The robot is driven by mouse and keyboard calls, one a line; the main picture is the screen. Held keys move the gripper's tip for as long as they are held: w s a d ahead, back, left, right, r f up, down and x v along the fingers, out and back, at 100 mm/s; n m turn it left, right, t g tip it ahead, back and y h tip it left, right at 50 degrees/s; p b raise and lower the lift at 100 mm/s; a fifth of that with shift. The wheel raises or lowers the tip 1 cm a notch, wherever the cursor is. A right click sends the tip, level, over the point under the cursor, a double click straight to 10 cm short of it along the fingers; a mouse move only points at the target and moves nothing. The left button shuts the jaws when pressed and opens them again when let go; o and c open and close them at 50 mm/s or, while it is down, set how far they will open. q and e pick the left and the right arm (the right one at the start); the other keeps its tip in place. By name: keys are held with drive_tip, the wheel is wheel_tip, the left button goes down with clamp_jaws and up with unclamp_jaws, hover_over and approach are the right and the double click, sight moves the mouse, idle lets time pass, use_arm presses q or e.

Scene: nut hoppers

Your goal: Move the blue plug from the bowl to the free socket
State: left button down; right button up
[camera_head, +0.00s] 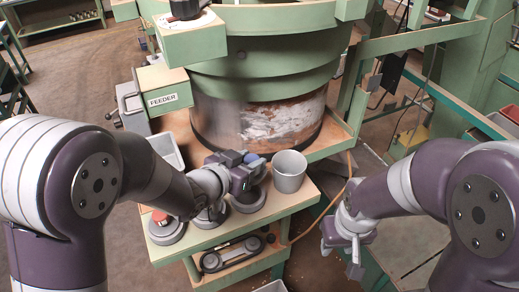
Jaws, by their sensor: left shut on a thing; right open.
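My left gripper (248,172) is shut on the blue plug (252,158), which is small and partly hidden by the fingers. It is held just left of the grey bowl (289,172), above the right-hand round grey socket (248,201). Two more round sockets stand on the shelf: the left one (166,231) has a red piece (160,217) in it, and the middle one (208,219) is largely covered by my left arm, so its content is unclear. My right gripper (352,246) is open and empty, low at the right, away from the sockets.
The sockets and bowl stand on a green-edged shelf (215,238). Behind is a large green feeder drum (262,70) with a FEEDER label (163,99). A lower shelf (240,268) holds a dark belt-like part. Green railings stand at the right.

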use_arm(q)
drive_tip(key=s+a+f+b, duration=0.1)
drive_tip(key=s+f+b, duration=0.1)
drive_tip(key=shift+s+a+f+b, duration=0.25)
drive_tip(key=shift+s+a+b, duration=0.1)
drive_tip(key=shift+a, duration=0.05)
drive_tip(key=f, duration=0.1)
drive_tip(key=w+d+f+b, duration=0.1)
drive_tip(key=shift+w+f+b, duration=0.3)
drive_tip(key=shift+s+a+r, duration=0.1)
drive_tip(key=shift+s+r, duration=0.1)
drive_tip(key=shift+s, duration=0.1)
drive_tip(key=shift+s+a, duration=0.1)
drive_tip(key=shift+a, duration=0.05)
drive_tip(key=shift+w+f, duration=0.1)
drive_tip(key=shift+w, duration=0.15)
drive_tip(key=shift+s, duration=0.35)
use_arm(e)
drive_tip(key=shift+s+a+f, duration=0.2)
drive_tip(key=shift+s+f, duration=0.1)
drive_tip(key=shift+f, duration=0.4)
drive_tip(key=shift+s+a+f, duration=0.15)
drive_tip(key=shift+s+f, duration=0.1)
drive_tip(key=shift+f, duration=0.4)
drive_tip(key=shift+s+a+f, duration=0.2)
drive_tip(key=shift+s+f, duration=0.1)
drive_tip(key=shift+f, duration=0.4)
